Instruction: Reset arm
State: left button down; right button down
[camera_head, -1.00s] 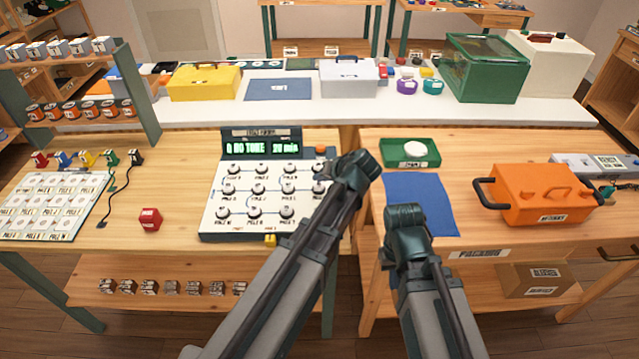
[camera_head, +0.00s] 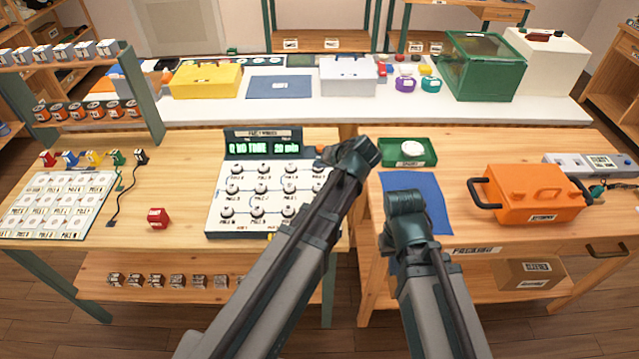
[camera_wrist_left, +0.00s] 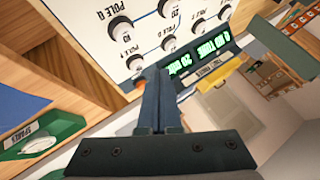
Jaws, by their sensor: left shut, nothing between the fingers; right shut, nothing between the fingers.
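My left gripper (camera_head: 362,152) is over the right edge of the dial panel, apart from anything I can make out. In the left wrist view its fingers (camera_wrist_left: 157,85) are together with nothing between them. My right gripper (camera_head: 405,203) is over the blue mat (camera_head: 432,190); it is shut and its fingertips are hard to see. The white dial panel (camera_head: 262,178) has several knobs and a lit green display (camera_head: 262,148). The panel also shows in the left wrist view (camera_wrist_left: 140,45).
A green tray (camera_head: 390,160) with a white item lies behind the mat. An orange toolbox (camera_head: 530,195) stands at right. A gap separates the two wooden tables.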

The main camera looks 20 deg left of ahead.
dwell(0.4)
pick_arm(q)
jog(key=s+d+f+g+h, duration=0.1)
jog(key=s+d, duration=0.1)
jog(key=s, duration=0.2)
jog(key=s+d+f+m+g+h, duration=0.1)
jog(key=s+d+f, duration=0.1)
jog(key=s, duration=0.2)
jog(key=s+d+f+m+g+h, duration=0.1)
jog(key=s+d, duration=0.1)
jog(key=s, duration=0.2)
jog(key=shift+s+d+f, duration=0.15)
jog(key=shift+d+f, duration=0.05)
jog(key=shift+f, duration=0.15)
jog(key=s+d+f+m+g+h, duration=0.2)
jog(key=s+d, duration=0.4)
jog(key=s, duration=0.5)
jog(key=shift+m+g+h, duration=0.4)
jog(key=shift+m+h, duration=0.1)
jog(key=shift+m, duration=0.1)
